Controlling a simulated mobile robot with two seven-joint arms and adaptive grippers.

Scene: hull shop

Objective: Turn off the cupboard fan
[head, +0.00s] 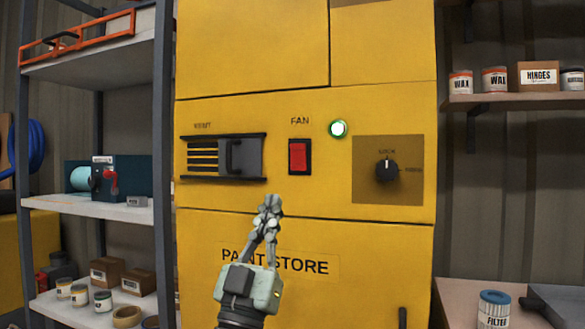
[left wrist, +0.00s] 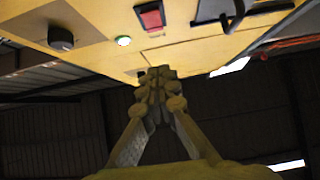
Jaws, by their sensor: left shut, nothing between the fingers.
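The yellow cupboard (head: 300,230) stands in front of me with a panel across its middle. The red fan switch (head: 298,156) sits in a black frame under the word FAN; it also shows in the left wrist view (left wrist: 151,17). A round lamp (head: 338,128) to its right glows green-white, and it is lit in the left wrist view (left wrist: 123,41) too. My left gripper (head: 270,202) is shut and empty, pointing up, below and a little left of the switch in the head view. I cannot tell its gap to the panel. My right gripper is not in view.
A slatted vent with a dark slider (head: 240,157) is left of the switch. A black lock knob (head: 387,170) is to the right. Shelves with tins (head: 495,80) flank the cupboard on both sides. A blue-lidded filter tin (head: 494,308) stands at lower right.

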